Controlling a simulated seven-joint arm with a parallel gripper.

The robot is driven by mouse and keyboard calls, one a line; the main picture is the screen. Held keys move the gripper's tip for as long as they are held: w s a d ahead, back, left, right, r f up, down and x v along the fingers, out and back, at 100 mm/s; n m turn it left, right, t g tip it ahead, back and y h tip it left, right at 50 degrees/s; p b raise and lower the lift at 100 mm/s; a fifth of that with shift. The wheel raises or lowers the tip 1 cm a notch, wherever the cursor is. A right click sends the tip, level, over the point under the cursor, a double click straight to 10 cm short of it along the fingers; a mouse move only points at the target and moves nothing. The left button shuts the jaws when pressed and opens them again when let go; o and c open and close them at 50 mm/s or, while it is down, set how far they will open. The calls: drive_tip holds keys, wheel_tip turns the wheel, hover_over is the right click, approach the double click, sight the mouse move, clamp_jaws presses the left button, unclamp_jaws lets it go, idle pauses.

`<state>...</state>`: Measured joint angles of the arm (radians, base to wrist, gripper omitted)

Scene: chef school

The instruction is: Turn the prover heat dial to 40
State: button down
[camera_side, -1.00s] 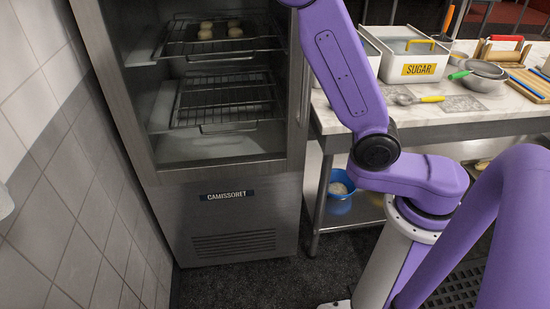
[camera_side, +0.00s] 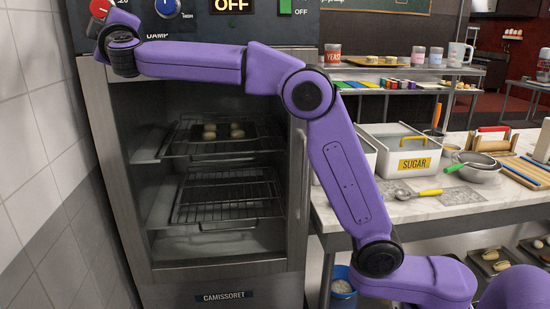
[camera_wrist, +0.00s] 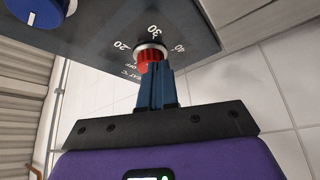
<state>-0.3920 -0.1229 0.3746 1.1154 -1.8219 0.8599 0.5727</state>
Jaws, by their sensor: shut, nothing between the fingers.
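The red heat dial (camera_side: 99,8) is at the top left of the prover's dark control panel (camera_side: 200,22), cut by the picture's top edge in the side view. In the wrist view the dial (camera_wrist: 147,56) shows a red ribbed knob and printed marks 20 and 30, with a partly readable mark to the right. My gripper (camera_wrist: 153,72) is shut, its fingertips right in front of the knob and hiding its lower part. I cannot tell whether they touch it. The knob's pointer is not clear. In the side view my wrist hides the fingers.
A blue dial (camera_side: 168,7) sits right of the red one, then an OFF display (camera_side: 233,5) and a green switch (camera_side: 285,6). The prover's glass door (camera_side: 215,160) is below my arm. A tiled wall (camera_side: 35,120) stands close on the left.

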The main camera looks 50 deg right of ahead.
sight(102, 9)
drive_tip(key=shift+s+a, duration=1)
drive_tip(key=w+d+r, duration=0.3)
drive_tip(key=d, duration=0.2)
drive_tip(key=shift+w, duration=0.25)
drive_tip(key=shift+w+a+f, duration=0.15)
drive_tip(key=shift+f, duration=0.25)
drive_tip(key=shift+w+a+f, duration=0.1)
drive_tip(key=shift+f, duration=0.25)
idle(0.8)
